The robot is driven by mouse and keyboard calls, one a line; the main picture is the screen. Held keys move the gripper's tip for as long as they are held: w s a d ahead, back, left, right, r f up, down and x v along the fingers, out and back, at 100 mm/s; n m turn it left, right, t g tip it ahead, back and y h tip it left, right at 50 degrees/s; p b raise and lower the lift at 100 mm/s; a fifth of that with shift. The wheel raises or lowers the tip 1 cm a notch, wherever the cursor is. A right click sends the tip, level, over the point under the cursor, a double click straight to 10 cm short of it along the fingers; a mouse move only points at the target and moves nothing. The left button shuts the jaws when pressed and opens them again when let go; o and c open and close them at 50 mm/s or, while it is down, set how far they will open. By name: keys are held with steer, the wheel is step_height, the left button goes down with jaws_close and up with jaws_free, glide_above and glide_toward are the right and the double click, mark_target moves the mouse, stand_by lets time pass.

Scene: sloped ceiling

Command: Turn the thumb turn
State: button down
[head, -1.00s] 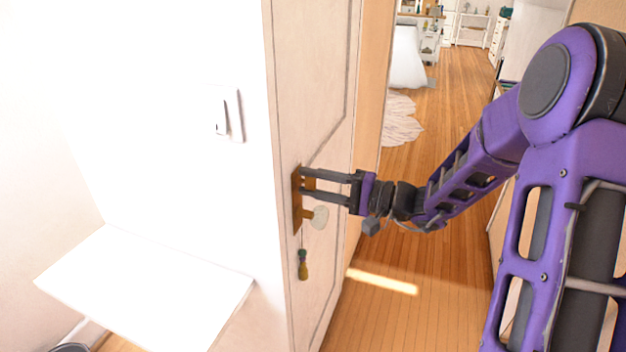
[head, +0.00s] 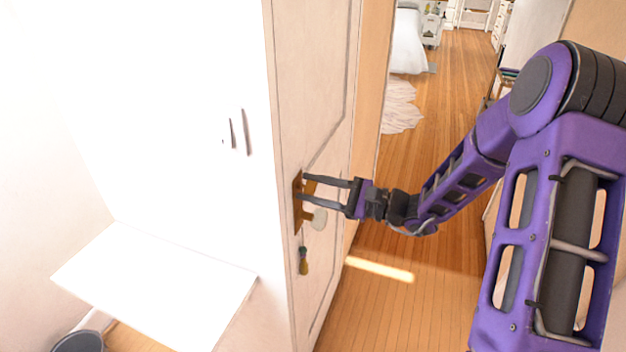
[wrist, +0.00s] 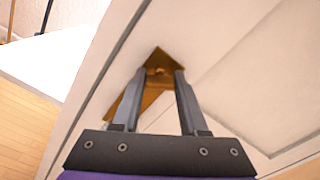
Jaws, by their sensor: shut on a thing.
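A brass lock plate (head: 297,205) is fixed upright near the edge of a pale panelled door (head: 310,95). It also shows in the wrist view (wrist: 155,92), where its pointed end is uppermost. The small brass thumb turn (wrist: 158,72) sits on the plate between my fingertips. My gripper (head: 304,184) reaches in from the right and is shut on the thumb turn; it also shows in the wrist view (wrist: 161,74). In the head view the fingers largely hide the thumb turn. A pale round knob (head: 319,218) sticks out just below the fingers.
A small dark and yellow ornament (head: 303,260) hangs below the plate. A white shelf (head: 155,285) and a dark bin (head: 78,342) are at lower left. A wooden floor (head: 385,230) runs open to the right of the door, with a pale rug (head: 400,108) further back.

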steer(key=shift+m+p, duration=0.4)
steer(key=shift+m, duration=1.6)
steer(key=shift+c, duration=2.2)
jaws_free()
steer(key=shift+d, duration=0.1)
steer(key=v, duration=1.7)
steer(key=shift+d+b, duration=0.1)
steer(key=shift+b, duration=0.2)
